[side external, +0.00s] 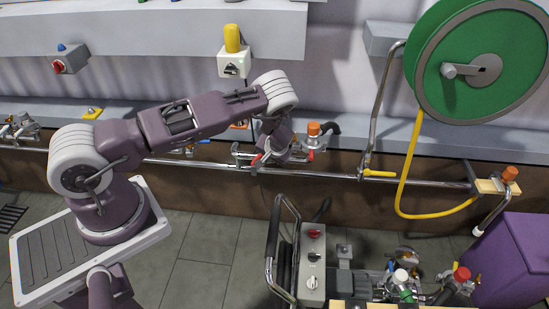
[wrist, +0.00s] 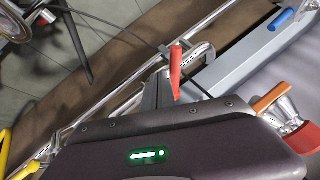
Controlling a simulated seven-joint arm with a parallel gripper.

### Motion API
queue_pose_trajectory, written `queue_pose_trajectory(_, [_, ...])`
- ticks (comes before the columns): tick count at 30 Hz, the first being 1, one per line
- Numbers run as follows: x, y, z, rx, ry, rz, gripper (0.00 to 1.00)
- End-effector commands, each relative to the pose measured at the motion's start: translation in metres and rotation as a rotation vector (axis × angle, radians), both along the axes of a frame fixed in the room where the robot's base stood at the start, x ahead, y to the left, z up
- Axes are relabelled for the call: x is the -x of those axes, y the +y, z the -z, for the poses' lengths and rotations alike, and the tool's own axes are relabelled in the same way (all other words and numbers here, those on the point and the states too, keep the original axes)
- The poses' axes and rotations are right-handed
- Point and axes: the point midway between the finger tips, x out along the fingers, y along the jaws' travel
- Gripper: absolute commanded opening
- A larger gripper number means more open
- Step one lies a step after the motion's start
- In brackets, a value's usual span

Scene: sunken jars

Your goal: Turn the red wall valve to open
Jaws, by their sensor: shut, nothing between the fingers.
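The red valve lever (wrist: 176,70) stands out from the metal pipework in the wrist view. In the side view a small red part (side external: 256,159) shows at the left of my gripper (side external: 265,158), on the wall pipe. My gripper's grey fingers (wrist: 154,92) are shut and empty, close beside the red lever. I cannot tell whether they touch it. My gripper's body hides the lower part of the valve in the wrist view. Another red part (side external: 310,155) shows to the right of my gripper, below an orange knob (side external: 314,128).
The long wall pipe (side external: 335,175) runs along the ledge. A yellow handle (side external: 379,173), yellow hose (side external: 405,180) and green reel (side external: 480,60) are at the right. A machine (side external: 312,262) with a black-handled frame stands in front. A blue handle (wrist: 283,18) lies farther along the ledge.

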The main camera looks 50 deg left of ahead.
Motion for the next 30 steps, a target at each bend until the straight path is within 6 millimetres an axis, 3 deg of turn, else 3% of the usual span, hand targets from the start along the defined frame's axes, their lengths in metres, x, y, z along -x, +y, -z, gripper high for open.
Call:
queue_pose_trajectory(6, [0.005,0.011,0.002,0.000,0.001,0.001,0.00])
queue_pose_trajectory(30, [0.011,0.018,0.002,0.001,0.001,0.092,0.00])
